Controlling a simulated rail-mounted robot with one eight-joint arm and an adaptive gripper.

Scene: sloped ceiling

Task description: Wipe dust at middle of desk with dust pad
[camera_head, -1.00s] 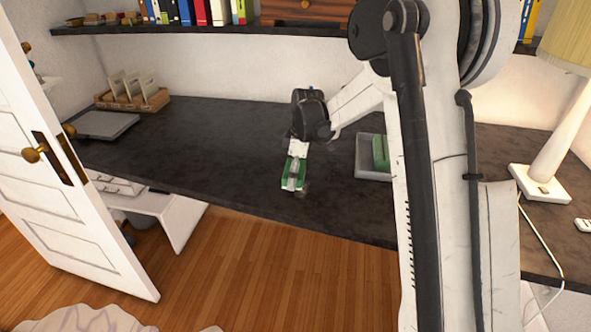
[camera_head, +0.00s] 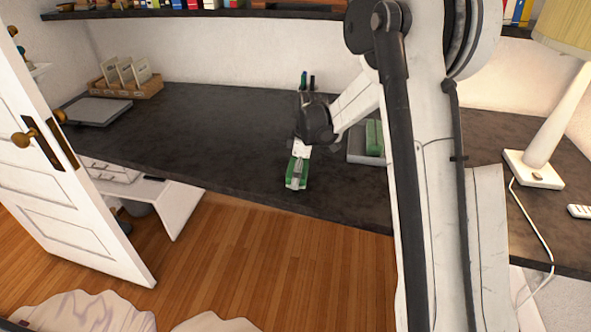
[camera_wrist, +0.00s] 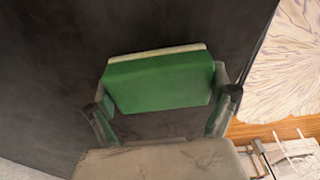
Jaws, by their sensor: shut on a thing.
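My gripper (camera_head: 300,161) is shut on a green dust pad (camera_wrist: 160,82). In the wrist view the pad sits between my two fingers, with a pale layer along its far edge. In the head view the green pad (camera_head: 297,178) is low over the dark desk (camera_head: 215,130), near its front edge and left of a grey tray. I cannot tell whether the pad touches the desktop. The desk's surface looks mottled, and no dust patch stands out clearly.
The grey tray (camera_head: 357,157) holds another green block (camera_head: 374,138). A lamp (camera_head: 535,168) stands at the right. A wooden organiser (camera_head: 126,91) and a grey flat item (camera_head: 97,110) are at the far left. An open door (camera_head: 70,190) stands left. The desk's left half is largely clear.

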